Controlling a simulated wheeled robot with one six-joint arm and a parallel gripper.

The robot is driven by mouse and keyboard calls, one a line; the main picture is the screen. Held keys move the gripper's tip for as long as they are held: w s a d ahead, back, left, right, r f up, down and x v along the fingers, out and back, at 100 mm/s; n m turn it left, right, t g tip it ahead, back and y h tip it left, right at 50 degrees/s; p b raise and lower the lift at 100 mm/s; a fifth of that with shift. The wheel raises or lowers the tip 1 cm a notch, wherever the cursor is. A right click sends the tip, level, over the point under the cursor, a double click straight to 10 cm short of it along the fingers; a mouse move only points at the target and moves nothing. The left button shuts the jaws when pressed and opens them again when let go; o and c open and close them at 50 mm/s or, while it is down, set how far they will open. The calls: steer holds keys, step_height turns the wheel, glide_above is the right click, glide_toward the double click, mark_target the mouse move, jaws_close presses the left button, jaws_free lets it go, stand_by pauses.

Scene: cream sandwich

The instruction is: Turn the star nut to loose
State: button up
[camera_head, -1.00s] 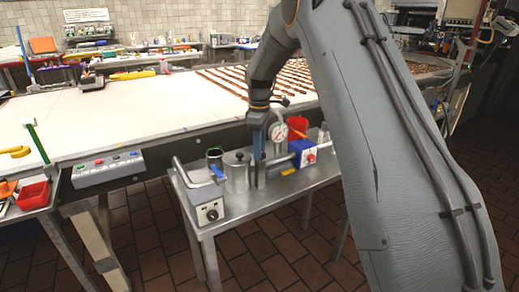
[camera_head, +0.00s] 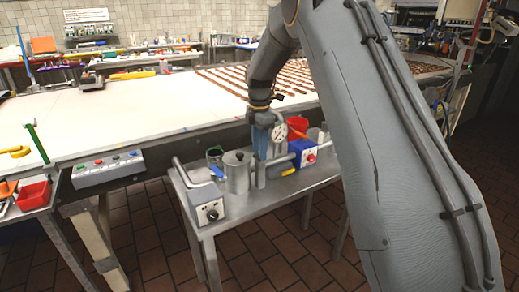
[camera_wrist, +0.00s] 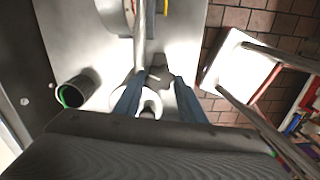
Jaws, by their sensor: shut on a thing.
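My gripper (camera_wrist: 157,88) shows in the wrist view as two blue fingers with a gap between them. A dark grey lobed piece with a small pale pin, which looks like the star nut (camera_wrist: 162,78), sits between the fingers; their exact contact is partly hidden. A pale round ring (camera_wrist: 150,103) lies just below it in the picture. In the head view my gripper (camera_head: 262,146) points down over the steel side table, above a short grey post (camera_head: 259,173) beside a steel pot (camera_head: 236,174). The nut cannot be made out there.
A dark green-rimmed cup (camera_wrist: 75,92) stands left of the fingers. A long white work table (camera_head: 120,119) stands behind.

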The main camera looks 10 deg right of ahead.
steer(key=shift+w+r, duration=0.1)
steer(key=shift+r, duration=0.05)
stand_by(0.3)
steer(key=o, duration=1)
steer(key=shift+o, duration=0.2)
step_height(320, 180, up, 8)
steer(key=b, duration=0.2)
steer(key=s+f+m, duration=0.4)
steer(key=s+m, duration=0.2)
steer(key=s, duration=0.6)
steer(key=s+f+m, duration=0.4)
steer(key=s+m, duration=0.3)
steer(key=s, duration=0.5)
steer(key=s+f+m, duration=0.4)
steer(key=s+m, duration=0.3)
steer(key=s, duration=0.5)
steer(key=shift+s+d+t, duration=0.25)
steer(key=shift+d+t, duration=0.05)
steer(key=shift+d, duration=0.05)
